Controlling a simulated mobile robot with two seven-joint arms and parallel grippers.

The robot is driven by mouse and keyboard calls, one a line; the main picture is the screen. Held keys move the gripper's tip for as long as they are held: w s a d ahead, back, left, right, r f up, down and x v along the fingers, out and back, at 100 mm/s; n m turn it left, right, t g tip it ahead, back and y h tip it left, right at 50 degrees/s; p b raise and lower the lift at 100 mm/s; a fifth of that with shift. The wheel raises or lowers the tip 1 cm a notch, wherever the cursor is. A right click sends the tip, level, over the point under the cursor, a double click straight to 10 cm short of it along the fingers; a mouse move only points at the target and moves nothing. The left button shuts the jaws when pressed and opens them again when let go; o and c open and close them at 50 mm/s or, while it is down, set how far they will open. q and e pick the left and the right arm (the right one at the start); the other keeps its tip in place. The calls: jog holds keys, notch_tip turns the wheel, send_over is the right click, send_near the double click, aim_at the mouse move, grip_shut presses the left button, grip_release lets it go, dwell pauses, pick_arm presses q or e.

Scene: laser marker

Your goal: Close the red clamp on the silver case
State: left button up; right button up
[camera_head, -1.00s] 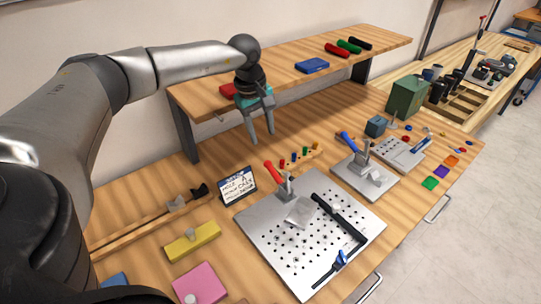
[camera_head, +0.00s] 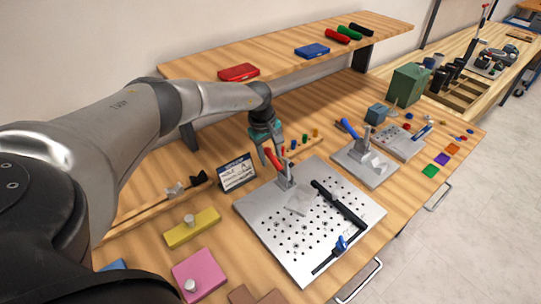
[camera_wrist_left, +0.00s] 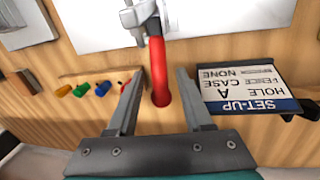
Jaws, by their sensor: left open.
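The red clamp (camera_head: 272,159) stands at the back edge of a perforated silver plate (camera_head: 265,215), its handle tilted up and away from the silver case. The silver case (camera_head: 299,200) is a small grey block on the plate, just in front of the clamp. My left gripper (camera_head: 268,157) is open at the red handle. In the left wrist view, the red handle (camera_wrist_left: 158,72) lies between the open fingers of my left gripper (camera_wrist_left: 157,78), with gaps on both sides. The clamp's metal base (camera_wrist_left: 140,16) shows at the top. My right gripper is out of view.
A set-up card (camera_head: 237,173) stands close left of the clamp. Several coloured pegs (camera_head: 305,140) sit in a rail behind it. A second fixture with a blue-handled clamp (camera_head: 348,128) is to the right. A shelf (camera_head: 290,68) overhangs the back. A black fence (camera_head: 340,208) lies on the plate.

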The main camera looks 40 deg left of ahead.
pick_arm(q)
grip_shut()
dwell(0.5)
jog(key=shift+a, duration=0.1)
dwell(0.9)
